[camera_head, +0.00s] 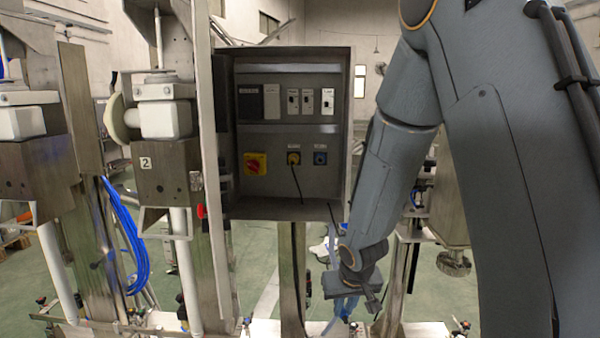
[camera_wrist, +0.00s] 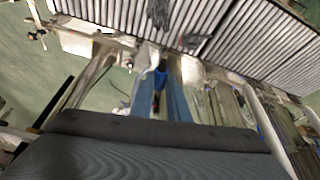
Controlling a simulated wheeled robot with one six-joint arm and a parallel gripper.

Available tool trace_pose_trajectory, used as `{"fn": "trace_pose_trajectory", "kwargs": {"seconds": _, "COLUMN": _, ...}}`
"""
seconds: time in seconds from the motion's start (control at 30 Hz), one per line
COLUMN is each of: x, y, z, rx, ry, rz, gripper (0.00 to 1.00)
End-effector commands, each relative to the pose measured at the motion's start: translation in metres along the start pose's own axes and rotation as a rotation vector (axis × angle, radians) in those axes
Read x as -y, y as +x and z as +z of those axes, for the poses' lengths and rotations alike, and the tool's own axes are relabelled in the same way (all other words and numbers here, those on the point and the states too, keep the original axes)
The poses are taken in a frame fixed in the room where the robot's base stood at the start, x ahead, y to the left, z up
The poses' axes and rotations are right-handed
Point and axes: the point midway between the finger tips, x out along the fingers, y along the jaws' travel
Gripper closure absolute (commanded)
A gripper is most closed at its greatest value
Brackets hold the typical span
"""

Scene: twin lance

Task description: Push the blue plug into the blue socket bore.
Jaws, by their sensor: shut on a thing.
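The blue socket (camera_head: 320,158) is on the right of the lower row inside the open grey cabinet (camera_head: 341,130). Its bore looks dark and empty. My gripper (camera_head: 338,318) hangs well below the cabinet, pointing down, near the bottom of the head view. In the wrist view my gripper (camera_wrist: 161,88) has its two blue fingers shut on the small blue plug (camera_wrist: 160,78), which shows between their tips. The plug is apart from the socket. I cannot make out the plug in the head view, and the socket is not seen in the wrist view.
A yellow socket (camera_head: 293,158) with a black cable hanging from it sits left of the blue one. A red and yellow rotary switch (camera_head: 255,163) is farther left. Breakers (camera_head: 307,101) line the upper row. A steel post (camera_head: 213,180) stands by the cabinet's left side.

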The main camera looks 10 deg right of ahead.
Motion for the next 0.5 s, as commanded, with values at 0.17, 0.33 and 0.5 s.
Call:
{"fn": "trace_pose_trajectory", "kwargs": {"seconds": 0.17, "x": -0.005, "y": -0.025, "z": -0.072, "rx": -0.003, "ry": -0.001, "rz": 0.059, "gripper": 1.0}}
{"fn": "trace_pose_trajectory", "kwargs": {"seconds": 0.33, "x": -0.005, "y": -0.061, "z": -0.152, "rx": 0.002, "ry": 0.003, "rz": 0.13, "gripper": 1.0}}
{"fn": "trace_pose_trajectory", "kwargs": {"seconds": 0.5, "x": 0.0, "y": -0.108, "z": -0.225, "rx": 0.006, "ry": 0.022, "rz": 0.195, "gripper": 1.0}}
